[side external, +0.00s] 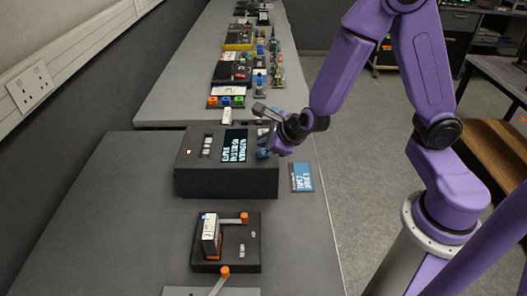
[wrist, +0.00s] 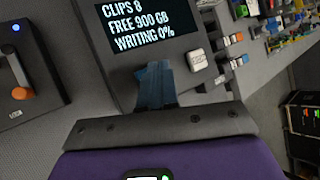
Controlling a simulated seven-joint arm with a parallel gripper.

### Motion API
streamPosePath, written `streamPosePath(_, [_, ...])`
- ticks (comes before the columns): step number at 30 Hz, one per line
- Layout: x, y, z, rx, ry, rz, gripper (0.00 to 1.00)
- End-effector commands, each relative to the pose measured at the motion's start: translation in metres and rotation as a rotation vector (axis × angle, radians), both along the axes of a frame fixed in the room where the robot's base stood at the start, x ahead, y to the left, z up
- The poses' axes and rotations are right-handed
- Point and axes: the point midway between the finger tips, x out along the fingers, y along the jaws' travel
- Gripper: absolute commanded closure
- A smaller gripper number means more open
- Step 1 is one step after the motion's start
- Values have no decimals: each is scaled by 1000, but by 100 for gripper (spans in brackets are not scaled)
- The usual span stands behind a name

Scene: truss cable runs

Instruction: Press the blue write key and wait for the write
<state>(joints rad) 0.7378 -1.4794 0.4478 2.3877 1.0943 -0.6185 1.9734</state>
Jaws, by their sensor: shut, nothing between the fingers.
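The dark box (side external: 225,182) stands on the grey bench, with a lit screen (side external: 235,146) on its sloped top. In the wrist view the screen (wrist: 140,22) ends with the line "WRITING 0%". My gripper (side external: 263,152) is over the right side of the box top. In the wrist view its blue-grey fingers (wrist: 155,84) are shut together, empty, with their tips down at the panel just below the screen. No blue key shows clearly; the fingers may cover it, and I cannot tell whether they touch it. A pale key (wrist: 196,60) sits right of the fingertips.
A black unit with orange knobs (side external: 241,253) stands in front of the box. A blue and white card (side external: 301,177) lies to its right by the bench edge. Coloured blocks and other devices fill the far bench. Bench left of the box is clear.

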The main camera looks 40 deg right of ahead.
Motion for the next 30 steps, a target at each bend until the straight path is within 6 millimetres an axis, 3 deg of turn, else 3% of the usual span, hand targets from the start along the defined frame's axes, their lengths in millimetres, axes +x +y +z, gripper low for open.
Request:
streamPosePath(10, [0, 0, 3, 0, -1, -1, 100])
streamPosePath(24, [0, 0, 43, 1, -3, -1, 100])
streamPosePath(30, [0, 0, 50, 1, 0, -1, 100])
